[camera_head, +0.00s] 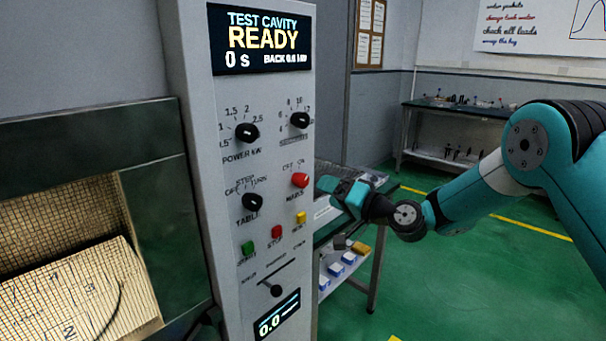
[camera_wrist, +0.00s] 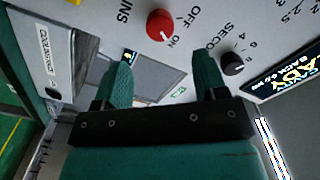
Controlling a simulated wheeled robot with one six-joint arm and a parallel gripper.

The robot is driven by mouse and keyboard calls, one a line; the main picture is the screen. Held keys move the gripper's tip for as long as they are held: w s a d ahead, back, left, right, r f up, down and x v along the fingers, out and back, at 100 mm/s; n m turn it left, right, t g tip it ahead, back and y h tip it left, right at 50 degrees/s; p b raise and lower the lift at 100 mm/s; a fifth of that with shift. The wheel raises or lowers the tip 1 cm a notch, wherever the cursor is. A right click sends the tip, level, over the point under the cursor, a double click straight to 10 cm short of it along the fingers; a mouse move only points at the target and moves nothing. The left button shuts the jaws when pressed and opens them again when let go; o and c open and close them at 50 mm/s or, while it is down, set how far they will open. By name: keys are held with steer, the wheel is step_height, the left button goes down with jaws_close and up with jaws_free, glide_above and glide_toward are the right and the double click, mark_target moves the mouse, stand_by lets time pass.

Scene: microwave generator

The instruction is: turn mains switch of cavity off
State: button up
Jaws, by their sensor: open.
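The mains switch is a red round knob (camera_head: 300,180) on the right side of the grey control panel (camera_head: 262,215), above the MAINS label. In the wrist view the red knob (camera_wrist: 160,25) sits beyond the fingers, near the words OFF and ON. A small pale mark on it appears to face ON. My gripper (camera_head: 330,192) is just right of the knob in the head view. In the wrist view its two teal fingers (camera_wrist: 165,78) are spread apart with nothing between them. The knob is beyond the fingertips, not between them.
A black seconds knob (camera_head: 299,120) is above the mains switch, and the table knob (camera_head: 252,201) is left of it. Green, red and yellow buttons (camera_head: 301,218) are below. The display (camera_head: 262,40) reads READY. A trolley (camera_head: 372,280) stands behind my gripper.

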mark_target(305, 182)
steer(key=p+x, duration=0.2)
steer(key=x, duration=0.7)
steer(key=shift+w+a+p, duration=0.1)
steer(key=shift+a+p, duration=0.05)
steer(key=shift+p, duration=0.15)
steer(key=shift+c, duration=0.5)
steer(key=c, duration=0.8)
steer(key=shift+c, duration=0.2)
